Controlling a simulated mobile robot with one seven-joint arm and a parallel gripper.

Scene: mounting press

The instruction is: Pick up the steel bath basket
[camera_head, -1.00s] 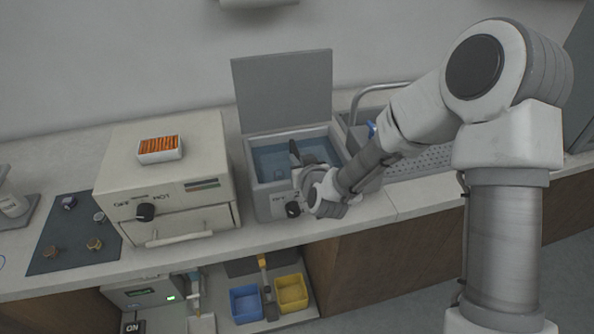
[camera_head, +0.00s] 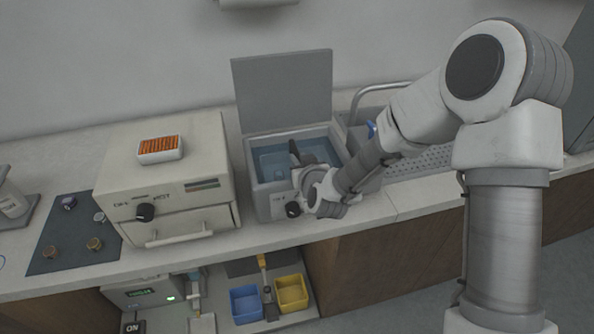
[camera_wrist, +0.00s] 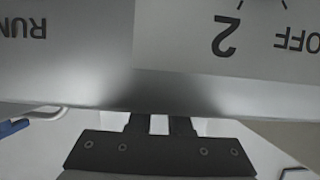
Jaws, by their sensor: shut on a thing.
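The water bath (camera_head: 262,200) stands on the counter with its grey lid (camera_head: 285,90) raised and bluish water (camera_head: 268,160) inside. My gripper (camera_head: 297,153) reaches over the bath's front side into its opening. In the wrist view my two dark fingers (camera_wrist: 160,124) stand a little apart and run in behind the edge of the bath's labelled front panel (camera_wrist: 225,45). Their tips are hidden there. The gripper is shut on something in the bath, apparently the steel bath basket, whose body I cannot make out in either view.
A cream oven (camera_head: 170,185) with an orange-topped tray (camera_head: 160,149) on it stands left of the bath. A sink with a tap (camera_head: 375,90) lies to the right. Blue (camera_head: 246,303) and yellow (camera_head: 291,293) bins sit on the shelf below. The raised lid stands behind my gripper.

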